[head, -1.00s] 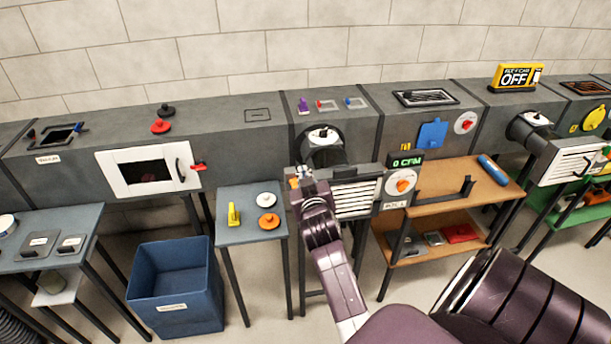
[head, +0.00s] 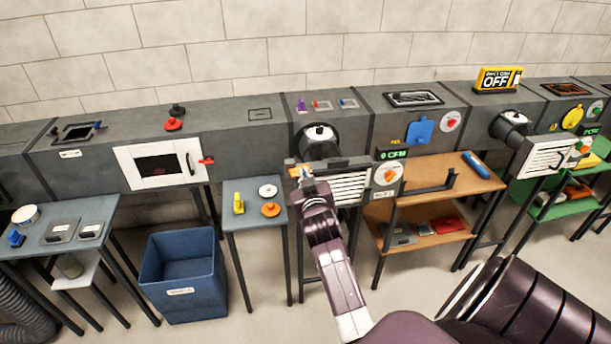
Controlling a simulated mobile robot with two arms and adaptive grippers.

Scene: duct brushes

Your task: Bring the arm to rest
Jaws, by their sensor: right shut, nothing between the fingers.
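My right arm comes in from the bottom right and reaches up to the middle of the head view. Its gripper (head: 300,173) is small and partly hidden by my own wrist. It is shut with nothing in it. It is in front of the left end of the grey louvred vent box (head: 350,187); I cannot tell whether it touches the box. My left gripper is not in view.
A small table (head: 250,210) with a yellow piece and two round knobs stands left of my arm. A blue bin (head: 182,275) is on the floor. A brown shelf (head: 465,190) stands to the right. The grey duct (head: 240,140) runs along the wall.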

